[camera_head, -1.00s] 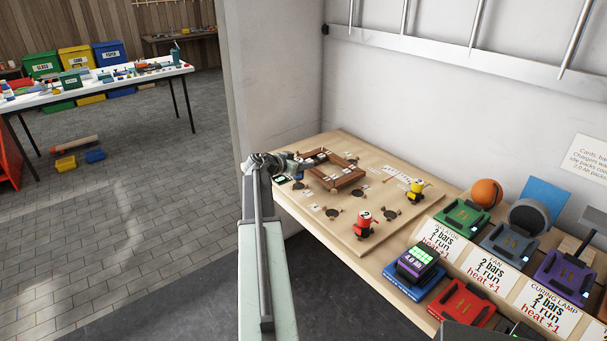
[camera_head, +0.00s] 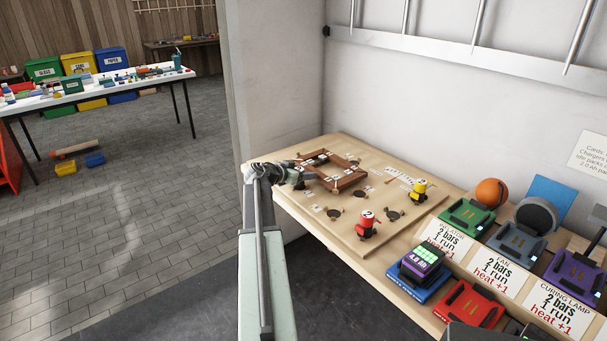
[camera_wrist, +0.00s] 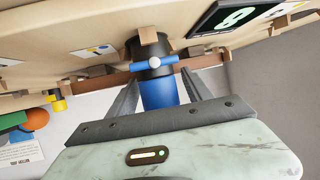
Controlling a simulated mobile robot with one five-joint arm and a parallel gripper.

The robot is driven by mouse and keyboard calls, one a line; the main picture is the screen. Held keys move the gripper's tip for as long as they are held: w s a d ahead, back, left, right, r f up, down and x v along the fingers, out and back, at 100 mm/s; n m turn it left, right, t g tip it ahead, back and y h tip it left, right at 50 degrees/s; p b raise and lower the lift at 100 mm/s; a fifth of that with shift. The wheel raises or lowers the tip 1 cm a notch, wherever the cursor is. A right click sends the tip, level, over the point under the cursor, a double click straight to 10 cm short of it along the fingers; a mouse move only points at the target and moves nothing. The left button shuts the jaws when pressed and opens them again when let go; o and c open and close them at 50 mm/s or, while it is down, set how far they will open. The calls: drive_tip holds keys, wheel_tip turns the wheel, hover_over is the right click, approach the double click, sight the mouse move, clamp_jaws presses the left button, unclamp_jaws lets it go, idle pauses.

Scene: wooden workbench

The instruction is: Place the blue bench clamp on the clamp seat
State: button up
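The blue bench clamp (camera_wrist: 158,92) shows in the wrist view, with a blue body, a dark collar and a blue cross-handle with a pale knob. It sits between the two fingers of my gripper (camera_wrist: 160,76). The fingers flank it closely, but I cannot tell whether they press on it. The dark collar is close to a small wooden block (camera_wrist: 153,42) at the board. In the head view my gripper (camera_head: 290,172) is over the near left corner of the board and hides most of the clamp. I cannot make out the clamp seat clearly.
The wooden board (camera_head: 345,232) carries a brown frame (camera_head: 347,180), a red figure (camera_head: 366,226) and a yellow figure (camera_head: 419,190). A dark display (camera_wrist: 236,14) is close by on the right in the wrist view. Battery docks stand farther right, including a red one (camera_head: 468,304).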

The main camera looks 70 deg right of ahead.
drive_tip(key=shift+r, duration=0.2)
drive_tip(key=p+v, duration=0.4)
drive_tip(key=v, duration=0.8)
drive_tip(key=shift+p, duration=0.4)
drive_tip(key=shift+w, duration=0.15)
